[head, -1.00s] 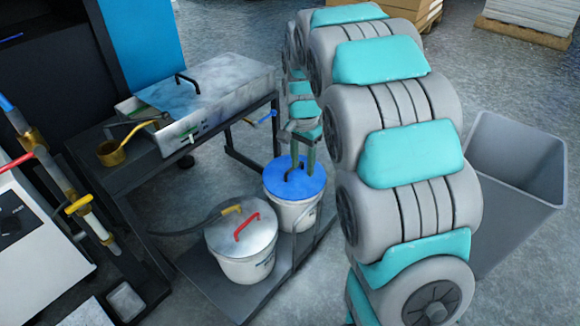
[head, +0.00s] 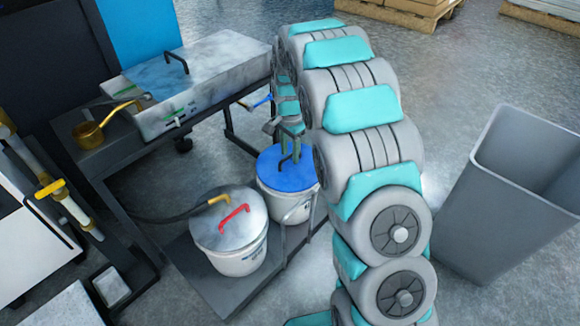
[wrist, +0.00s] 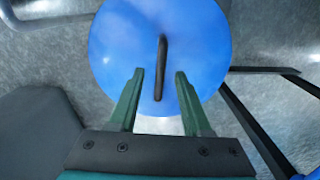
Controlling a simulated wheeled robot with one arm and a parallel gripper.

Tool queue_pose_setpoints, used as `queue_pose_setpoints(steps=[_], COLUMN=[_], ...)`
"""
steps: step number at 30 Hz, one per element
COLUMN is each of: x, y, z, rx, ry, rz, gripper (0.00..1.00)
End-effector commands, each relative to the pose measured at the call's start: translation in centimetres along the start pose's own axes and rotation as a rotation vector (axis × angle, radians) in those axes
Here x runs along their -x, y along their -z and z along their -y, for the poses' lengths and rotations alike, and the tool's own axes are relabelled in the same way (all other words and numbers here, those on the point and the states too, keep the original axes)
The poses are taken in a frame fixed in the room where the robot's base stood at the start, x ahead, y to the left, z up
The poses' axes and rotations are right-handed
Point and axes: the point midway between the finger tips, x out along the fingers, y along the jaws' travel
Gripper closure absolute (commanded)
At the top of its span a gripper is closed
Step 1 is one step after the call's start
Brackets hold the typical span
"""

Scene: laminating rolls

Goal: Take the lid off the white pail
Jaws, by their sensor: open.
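Two white pails stand on the low shelf of the cart. The right one (head: 291,206) has a blue lid (head: 268,174) with a dark bar handle; the lid fills much of the wrist view (wrist: 115,50). The left one (head: 243,262) has a silver-grey lid (head: 208,231) with a red handle (head: 233,217). My gripper (wrist: 159,75) is open over the blue lid. The dark handle (wrist: 161,50) shows between its two green fingers, with a gap on each side. How high the fingertips are above the lid is hard to tell.
The cart (head: 150,155) carries a metal tray-like unit (head: 215,70) and a brass ladle (head: 90,132) on its top. A hose runs to the left pail's lid. A grey bin (head: 480,205) stands at the right. Floor between the bin and cart is partly behind my arm.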

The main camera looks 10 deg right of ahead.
Motion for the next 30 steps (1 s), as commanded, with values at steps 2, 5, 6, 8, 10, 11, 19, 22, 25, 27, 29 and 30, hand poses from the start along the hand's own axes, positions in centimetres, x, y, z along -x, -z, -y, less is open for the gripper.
queue_pose_setpoints(steps=[2,5,6,8,10,11,19,22,25,27,29,30], x=[-1.4,-2.1,-2.2,-2.2,-2.2,-2.2,-2.2,-2.2,-2.2,-2.2,-2.2,-2.2], y=[0.0,0.0,0.0,0.0,0.0,0.0,0.0,0.0,0.0,0.0,0.0,0.0], z=[0.0,0.0,0.0,0.0,0.0,0.0,0.0,0.0,0.0,0.0,0.0,0.0], rx=[0.0,0.0,0.0,0.0,0.0,0.0,0.0,0.0,0.0,0.0,0.0,0.0], ry=[-0.001,0.001,0.002,0.002,0.002,0.002,0.001,0.001,0.001,0.001,0.001,0.001], rz=[0.001,0.0,0.0,-0.001,0.0,0.0,0.0,0.0,0.0,0.0,0.001,0.001], gripper=[0.51,0.51,0.51,0.51,0.51,0.51,0.81,0.92,1.0,1.0,1.0,1.0])
